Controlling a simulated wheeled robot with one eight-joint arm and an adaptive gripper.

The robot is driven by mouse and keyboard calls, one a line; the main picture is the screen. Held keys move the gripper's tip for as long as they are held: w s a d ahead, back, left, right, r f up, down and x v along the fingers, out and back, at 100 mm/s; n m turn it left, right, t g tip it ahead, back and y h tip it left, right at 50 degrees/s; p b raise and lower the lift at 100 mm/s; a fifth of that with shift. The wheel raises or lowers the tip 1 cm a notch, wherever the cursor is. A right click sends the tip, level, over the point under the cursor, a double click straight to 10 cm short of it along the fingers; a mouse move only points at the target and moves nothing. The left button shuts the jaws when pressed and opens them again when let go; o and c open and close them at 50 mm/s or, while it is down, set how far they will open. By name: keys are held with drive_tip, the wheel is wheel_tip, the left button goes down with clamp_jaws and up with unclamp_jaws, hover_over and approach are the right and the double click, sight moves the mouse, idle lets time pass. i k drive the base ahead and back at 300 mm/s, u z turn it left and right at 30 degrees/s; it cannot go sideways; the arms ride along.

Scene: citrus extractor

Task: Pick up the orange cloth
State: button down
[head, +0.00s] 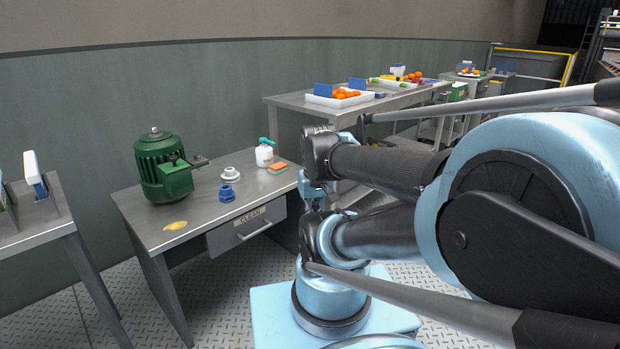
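No clear orange cloth shows. The nearest match in colour is a small orange and green block (278,168), like a sponge, lying flat near the right edge of the grey metal desk (134,208). A flat yellow patch (175,225) lies near the desk's front left; I cannot tell whether it is a cloth or a spill. My gripper (313,192) seems to be at the end of my folded arm, just right of the desk and apart from the block. It is small and partly hidden by arm links, so its fingers are unclear.
On the desk stand a green motor (164,168), a white spray bottle (264,153), a white flanged part (231,174) and a blue one (227,193). The drawer marked CLEAN (247,228) is shut. A fruit table (290,101) stands behind right, another table (38,222) left.

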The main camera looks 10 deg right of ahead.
sight(277, 168)
drive_tip(key=z, duration=0.15)
drive_tip(key=i, duration=0.95)
drive_tip(key=z, duration=0.8)
drive_tip(key=k, duration=1.35)
drive_tip(key=u, duration=0.25)
drive_tip(key=i, duration=0.8)
drive_tip(key=u, duration=0.05)
